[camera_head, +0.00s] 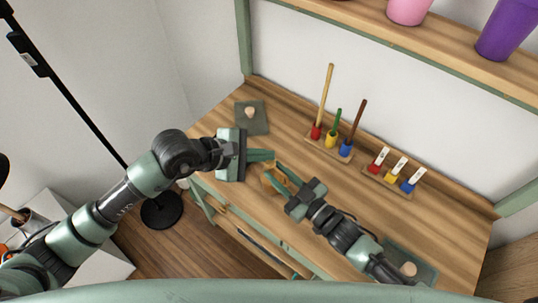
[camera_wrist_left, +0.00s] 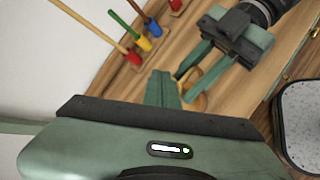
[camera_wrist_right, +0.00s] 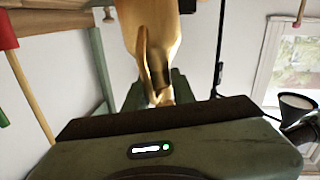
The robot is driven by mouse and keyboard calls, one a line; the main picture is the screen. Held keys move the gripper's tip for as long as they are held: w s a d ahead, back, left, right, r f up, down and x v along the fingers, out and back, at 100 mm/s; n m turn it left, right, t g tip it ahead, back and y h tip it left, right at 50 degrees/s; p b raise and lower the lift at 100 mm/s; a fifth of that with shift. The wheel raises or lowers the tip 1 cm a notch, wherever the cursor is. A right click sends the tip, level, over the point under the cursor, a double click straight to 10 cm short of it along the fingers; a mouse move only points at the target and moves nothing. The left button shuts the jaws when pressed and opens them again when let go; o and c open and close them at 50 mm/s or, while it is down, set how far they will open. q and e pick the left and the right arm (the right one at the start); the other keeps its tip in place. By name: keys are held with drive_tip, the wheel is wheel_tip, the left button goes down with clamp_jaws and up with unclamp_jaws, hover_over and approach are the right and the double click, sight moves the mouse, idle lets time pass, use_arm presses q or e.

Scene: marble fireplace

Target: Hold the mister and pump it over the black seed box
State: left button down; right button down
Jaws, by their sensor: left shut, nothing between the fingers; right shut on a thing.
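The mister is a golden, brass-coloured body (camera_wrist_right: 150,30) that fills the upper middle of the right wrist view. In the head view only a small part of the mister (camera_head: 267,181) shows, and its edge shows in the left wrist view (camera_wrist_left: 201,103). My right gripper (camera_head: 277,174) is shut on it above the front left of the wooden table. My left gripper (camera_head: 273,155) is shut and empty, close beside the right fingertips. I cannot clearly pick out a black seed box; two dark flat pads, at the back left (camera_head: 245,124) and front right (camera_head: 425,271), each carry a pale round knob.
A wooden rack with long-handled red, yellow and blue pieces (camera_head: 331,139) stands toward the back. A second rack with white-topped coloured pieces (camera_head: 393,172) is to its right. A shelf (camera_head: 440,35) with pink and purple pots is above. The tabletop (camera_head: 400,215) right of centre is clear.

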use_arm(q)
drive_tip(key=shift+f, duration=0.15)
idle(0.3)
drive_tip(key=shift+s+a+r, duration=0.1)
drive_tip(key=shift+r, duration=1.2)
drive_tip(key=shift+r, duration=0.1)
drive_tip(key=r, duration=0.4)
drive_tip(key=shift+s+a+r, duration=0.2)
drive_tip(key=shift+r, duration=0.2)
idle(0.3)
use_arm(e)
drive_tip(key=c, duration=1.1)
unclamp_jaws()
